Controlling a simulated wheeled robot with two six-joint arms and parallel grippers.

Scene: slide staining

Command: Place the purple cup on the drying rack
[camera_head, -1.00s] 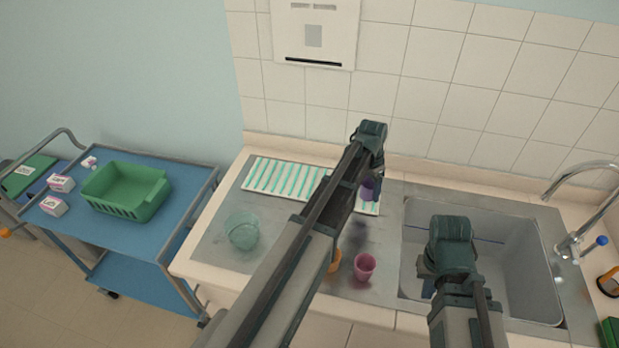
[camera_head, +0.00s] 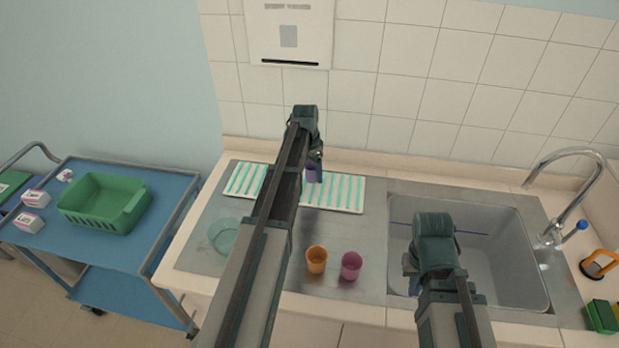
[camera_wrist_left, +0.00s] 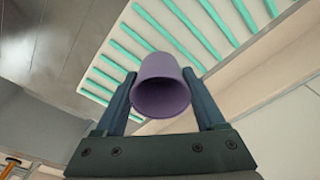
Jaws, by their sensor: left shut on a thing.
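The purple cup (camera_head: 313,173) is held by my left gripper (camera_head: 316,158) above the drying rack, a white tray with green ribs (camera_head: 345,193). In the left wrist view the cup (camera_wrist_left: 161,88) sits between the two fingers of the left gripper (camera_wrist_left: 163,92), with its open end towards the camera. The ribbed rack (camera_wrist_left: 120,62) lies beyond it. My left arm hides the middle of the rack in the head view. My right gripper (camera_head: 411,275) hangs over the sink, and its fingers are mostly hidden.
An orange cup (camera_head: 316,260) and a pink cup (camera_head: 350,266) stand on the steel counter in front of the rack. A clear greenish bowl (camera_head: 223,236) is at left. The sink (camera_head: 500,250) is at right. A blue cart with a green basket (camera_head: 105,203) stands further left.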

